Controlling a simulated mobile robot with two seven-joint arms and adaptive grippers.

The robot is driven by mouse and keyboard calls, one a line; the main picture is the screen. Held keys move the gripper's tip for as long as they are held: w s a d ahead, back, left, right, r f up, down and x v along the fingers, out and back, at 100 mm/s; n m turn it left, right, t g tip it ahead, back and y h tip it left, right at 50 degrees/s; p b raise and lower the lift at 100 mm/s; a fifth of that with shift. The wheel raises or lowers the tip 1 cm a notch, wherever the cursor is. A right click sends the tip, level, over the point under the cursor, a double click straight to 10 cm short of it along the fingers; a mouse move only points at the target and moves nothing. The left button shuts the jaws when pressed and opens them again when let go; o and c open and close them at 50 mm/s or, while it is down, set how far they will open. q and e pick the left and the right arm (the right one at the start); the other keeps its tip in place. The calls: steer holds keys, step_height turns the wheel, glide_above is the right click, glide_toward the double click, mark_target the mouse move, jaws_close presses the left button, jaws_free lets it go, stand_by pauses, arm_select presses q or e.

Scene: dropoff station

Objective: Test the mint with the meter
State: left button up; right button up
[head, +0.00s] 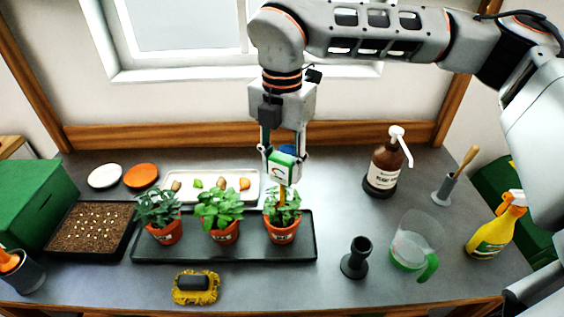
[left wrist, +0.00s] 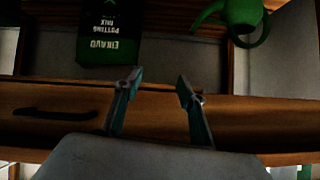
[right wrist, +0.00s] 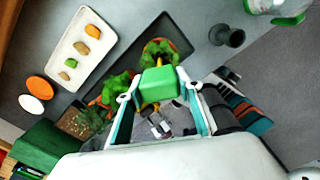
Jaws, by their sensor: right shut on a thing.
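My right gripper (head: 284,152) is shut on the meter, a green and white box with a dial (head: 281,168); it also shows between the fingers in the right wrist view (right wrist: 158,84). The meter is upright above the right potted plant (head: 282,230), its yellowish probe pointing down among the leaves. The probe's tip is hidden, so I cannot tell whether it is in soil. The middle plant (head: 222,232) and left plant (head: 163,232) stand in the same row. The pot labels are too small to read, so which is mint is unclear. My left gripper (left wrist: 159,78) is open and empty.
The pots stand on a dark tray (head: 190,252). Behind is a white tray (head: 210,193) with small items. To the right stand a black holder (head: 356,258), a jug (head: 415,245), a brown pump bottle (head: 385,165) and a yellow spray bottle (head: 493,232).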

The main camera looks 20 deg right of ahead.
stand_by(0.3)
steer(key=shift+b, duration=0.35)
stand_by(0.9)
steer(key=shift+f+b, duration=0.3)
steer(key=shift+b, duration=0.25)
steer(key=shift+f+b, duration=0.3)
